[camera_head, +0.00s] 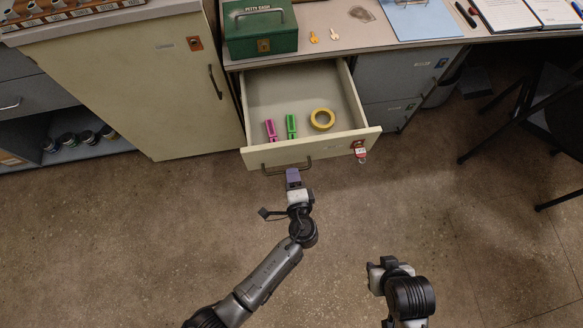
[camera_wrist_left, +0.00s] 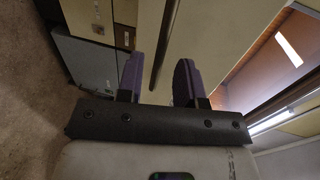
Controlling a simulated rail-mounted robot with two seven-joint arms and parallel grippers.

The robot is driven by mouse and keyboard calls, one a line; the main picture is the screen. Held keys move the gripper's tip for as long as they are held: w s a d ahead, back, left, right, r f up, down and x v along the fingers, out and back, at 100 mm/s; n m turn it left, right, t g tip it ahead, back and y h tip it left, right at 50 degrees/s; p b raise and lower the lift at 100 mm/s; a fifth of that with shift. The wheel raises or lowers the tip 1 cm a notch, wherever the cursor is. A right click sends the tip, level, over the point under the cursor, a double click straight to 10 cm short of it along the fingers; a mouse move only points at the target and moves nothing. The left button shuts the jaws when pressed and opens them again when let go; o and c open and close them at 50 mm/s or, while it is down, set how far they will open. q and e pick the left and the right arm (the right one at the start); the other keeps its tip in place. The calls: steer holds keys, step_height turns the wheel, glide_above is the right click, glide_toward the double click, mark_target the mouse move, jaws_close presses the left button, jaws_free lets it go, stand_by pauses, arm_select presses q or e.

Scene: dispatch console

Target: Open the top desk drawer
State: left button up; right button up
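The top desk drawer (camera_head: 330,149) is pulled well out from under the desktop. Its dark bar handle (camera_head: 287,167) is on the front panel. A red-tagged key (camera_head: 361,153) hangs at its lock. My left gripper (camera_head: 293,176) is just in front of the handle. In the left wrist view its two purple fingers (camera_wrist_left: 159,80) are apart, with the handle bar (camera_wrist_left: 168,45) showing in the gap between them; no grip on it shows. My right gripper (camera_head: 384,268) is low on the right, away from the desk; its fingers are not clear.
The drawer holds a pink item (camera_head: 271,129), a green item (camera_head: 291,125) and a yellow tape roll (camera_head: 322,119). A green cash box (camera_head: 260,28) stands on the desktop. A cabinet (camera_head: 140,85) is at left, a black chair (camera_head: 540,105) at right. The floor before the drawer is clear.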

arm_select(q)
steer(key=p+v, duration=0.2)
steer(key=v, duration=0.8)
steer(key=shift+s, duration=0.4)
steer(key=shift+d, duration=0.1)
